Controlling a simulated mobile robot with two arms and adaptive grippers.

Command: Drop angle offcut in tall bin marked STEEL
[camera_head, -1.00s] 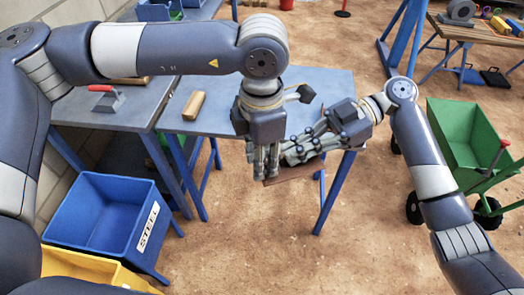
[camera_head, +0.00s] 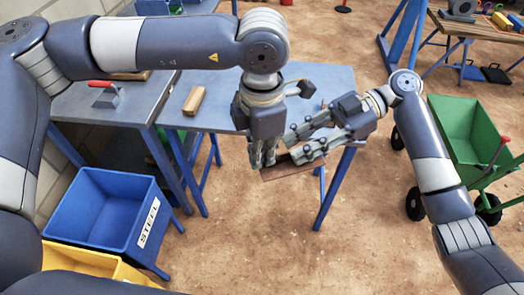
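The angle offcut (camera_head: 289,169) is a reddish-brown strip held in the air in front of the grey table. My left gripper (camera_head: 262,165) points down, its fingers close together on the offcut's left end; the exact contact is partly hidden. My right gripper (camera_head: 289,147) comes in from the right beside it, fingers spread apart, just above the offcut and close to the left fingers. The tall blue bin marked STEEL (camera_head: 147,222) stands on the floor at lower left, its open top facing up.
A yellow bin (camera_head: 95,262) stands in front of the blue bin, partly behind my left arm. The grey table (camera_head: 222,105) holds a wooden block (camera_head: 194,101); a red-handled trowel (camera_head: 105,95) lies to its left. A green cart (camera_head: 465,135) stands at right.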

